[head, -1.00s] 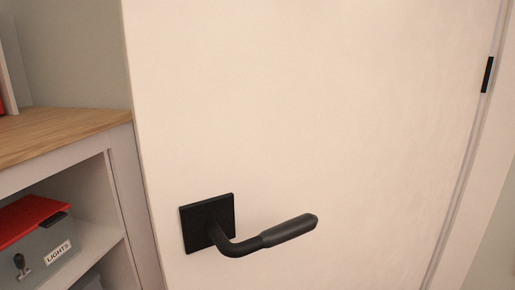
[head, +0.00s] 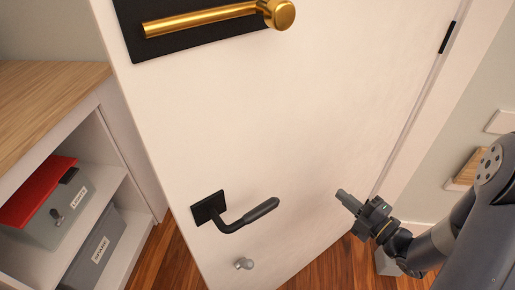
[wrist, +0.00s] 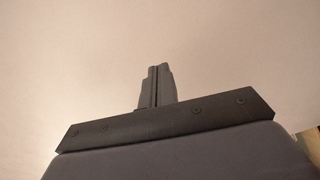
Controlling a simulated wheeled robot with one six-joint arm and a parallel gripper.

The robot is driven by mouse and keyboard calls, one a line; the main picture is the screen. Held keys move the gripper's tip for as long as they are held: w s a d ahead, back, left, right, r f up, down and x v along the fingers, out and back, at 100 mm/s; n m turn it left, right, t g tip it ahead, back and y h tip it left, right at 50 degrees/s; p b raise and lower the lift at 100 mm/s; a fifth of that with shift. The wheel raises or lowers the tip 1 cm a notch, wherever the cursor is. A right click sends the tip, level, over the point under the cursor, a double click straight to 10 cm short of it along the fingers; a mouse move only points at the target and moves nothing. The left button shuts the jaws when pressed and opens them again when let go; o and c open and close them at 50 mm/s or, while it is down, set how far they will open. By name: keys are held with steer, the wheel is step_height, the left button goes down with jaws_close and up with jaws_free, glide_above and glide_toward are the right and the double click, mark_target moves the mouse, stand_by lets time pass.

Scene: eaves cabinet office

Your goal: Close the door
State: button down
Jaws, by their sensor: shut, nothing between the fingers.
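The white door (head: 300,120) fills the middle of the head view and stands ajar, with wooden floor showing under it. Its free edge is on the left and a black hinge (head: 447,37) is on the right. A black lever handle (head: 245,214) on a square plate sits low near the free edge. A brass lever (head: 215,17) on a black plate shows at the top. My gripper (head: 342,195) is shut and empty, to the right of the black handle and in front of the door. In the wrist view, the shut fingers (wrist: 157,86) point at a plain pale surface; contact cannot be told.
A shelf unit with a wooden top (head: 45,95) stands left of the door's free edge. It holds a grey box with a red lid (head: 40,190) and another grey box (head: 95,248). A round knob (head: 244,263) sits low on the door.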

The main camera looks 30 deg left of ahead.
steer(key=s+a+r+n+g+p, duration=0.3)
steer(key=s+r+n+g+p, duration=0.35)
steer(key=s+r, duration=0.75)
steer(key=s+a+r+n+g+p, duration=0.3)
steer(key=s+r+n+g+p, duration=0.3)
steer(key=s+r, duration=0.75)
steer(key=m+g+p, duration=0.1)
steer(key=p, duration=0.2)
glide_toward(169, 195)
steer(key=shift+s+a, duration=1)
steer(key=shift+s, duration=1.1)
steer(key=shift+w+a+f+y+p, duration=0.15)
steer(key=shift+w+a+p, duration=0.3)
steer(key=shift+a, duration=0.4)
steer(key=shift+w+a+f+y+p, duration=0.1)
steer(key=shift+w+a+y+p, duration=0.1)
steer(key=shift+w+a, duration=0.5)
steer(key=shift+s+a, duration=0.15)
steer(key=shift+a, duration=0.15)
